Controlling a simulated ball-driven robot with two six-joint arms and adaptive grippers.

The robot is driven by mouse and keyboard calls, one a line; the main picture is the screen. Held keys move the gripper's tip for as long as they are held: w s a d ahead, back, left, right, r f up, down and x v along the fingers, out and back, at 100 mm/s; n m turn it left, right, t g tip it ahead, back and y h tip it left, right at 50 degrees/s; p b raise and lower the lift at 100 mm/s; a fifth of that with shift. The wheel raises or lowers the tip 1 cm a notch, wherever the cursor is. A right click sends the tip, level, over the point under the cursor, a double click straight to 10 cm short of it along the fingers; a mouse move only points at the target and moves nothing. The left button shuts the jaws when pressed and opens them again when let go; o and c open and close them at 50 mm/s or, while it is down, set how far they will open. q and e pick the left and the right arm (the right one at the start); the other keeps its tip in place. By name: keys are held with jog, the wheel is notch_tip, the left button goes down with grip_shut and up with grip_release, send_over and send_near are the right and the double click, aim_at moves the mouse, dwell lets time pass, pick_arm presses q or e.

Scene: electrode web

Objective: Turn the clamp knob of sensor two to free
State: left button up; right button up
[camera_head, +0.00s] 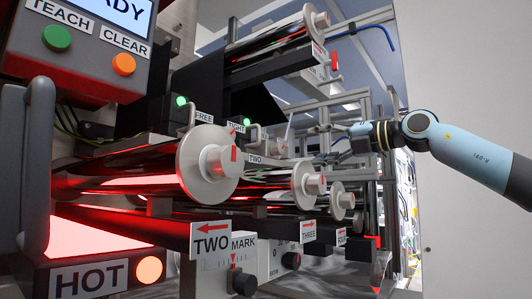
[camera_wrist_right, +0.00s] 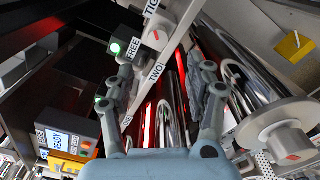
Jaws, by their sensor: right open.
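In the head view, the FREE label (camera_head: 204,117) and the TIGHT label (camera_head: 236,127) stand on the dark sensor bar behind the large roller end, above a TWO label (camera_head: 256,160). My left gripper is not in view.
Shiny rollers with pale end discs (camera_head: 209,153) stick out below the sensor bar. A green-lit sensor box (camera_wrist_right: 122,46) stands by FREE in the right wrist view. The control panel (camera_head: 85,70) and HOT unit (camera_head: 90,275) fill the left. A plain wall is right.

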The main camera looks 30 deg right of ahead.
aim_at(282, 149)
jog(key=p+x, duration=0.1)
jog(key=x, duration=0.2)
jog(key=p+x, duration=0.2)
jog(key=x, duration=0.1)
jog(key=p+x, duration=0.2)
jog(key=x, duration=0.1)
jog(key=shift+w+a+r, duration=0.1)
jog(key=shift+w+r, duration=0.1)
jog(key=shift+r, duration=0.05)
jog(key=shift+w+a, duration=0.15)
jog(key=shift+w, duration=0.15)
jog(key=shift+w+a+f, duration=0.1)
jog(key=shift+w+f, duration=0.05)
jog(key=shift+w, duration=0.15)
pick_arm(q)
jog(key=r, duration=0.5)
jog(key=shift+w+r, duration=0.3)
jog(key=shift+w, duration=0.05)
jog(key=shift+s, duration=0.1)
